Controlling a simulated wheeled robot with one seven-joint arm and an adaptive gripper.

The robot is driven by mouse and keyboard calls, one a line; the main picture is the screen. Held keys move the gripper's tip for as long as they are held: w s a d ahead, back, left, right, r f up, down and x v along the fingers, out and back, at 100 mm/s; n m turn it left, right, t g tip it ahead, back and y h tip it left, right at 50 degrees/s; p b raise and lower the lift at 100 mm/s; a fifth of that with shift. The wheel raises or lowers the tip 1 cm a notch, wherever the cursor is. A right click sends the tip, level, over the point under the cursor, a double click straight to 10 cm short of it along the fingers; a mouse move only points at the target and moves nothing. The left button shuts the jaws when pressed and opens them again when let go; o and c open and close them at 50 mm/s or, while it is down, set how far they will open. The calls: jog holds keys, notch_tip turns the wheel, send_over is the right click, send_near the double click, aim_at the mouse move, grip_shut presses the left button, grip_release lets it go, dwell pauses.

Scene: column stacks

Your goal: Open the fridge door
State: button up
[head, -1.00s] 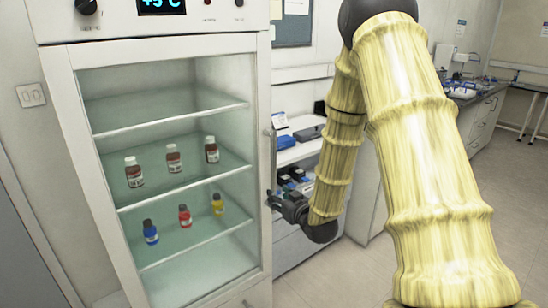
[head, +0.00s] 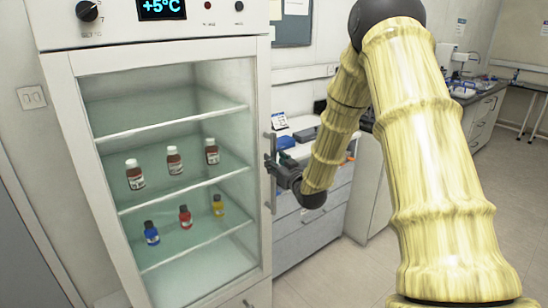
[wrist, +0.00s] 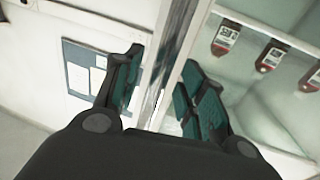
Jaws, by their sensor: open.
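The fridge (head: 150,150) stands at the left in the head view, its glass-fronted door (head: 261,100) shut. The upright door handle (head: 273,200) runs along the door's right edge. My gripper (head: 271,166) is at the middle of the handle and hides part of it. In the wrist view my gripper (wrist: 163,60) is open, with one finger on each side of a pale upright strip at the door's edge. I cannot tell whether the fingers touch the handle.
Several bottles, brown (head: 173,160) and coloured (head: 185,216), stand on the shelves behind the glass. A drawer cabinet (head: 315,225) with items on top stands right of the fridge, behind my arm. Open floor (head: 345,275) shows in front of the cabinet.

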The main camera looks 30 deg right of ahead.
jog(key=shift+w+d, duration=0.1)
jog(key=shift+w, duration=1)
jog(key=shift+c, duration=0.2)
jog(key=shift+d, duration=0.1)
grip_shut()
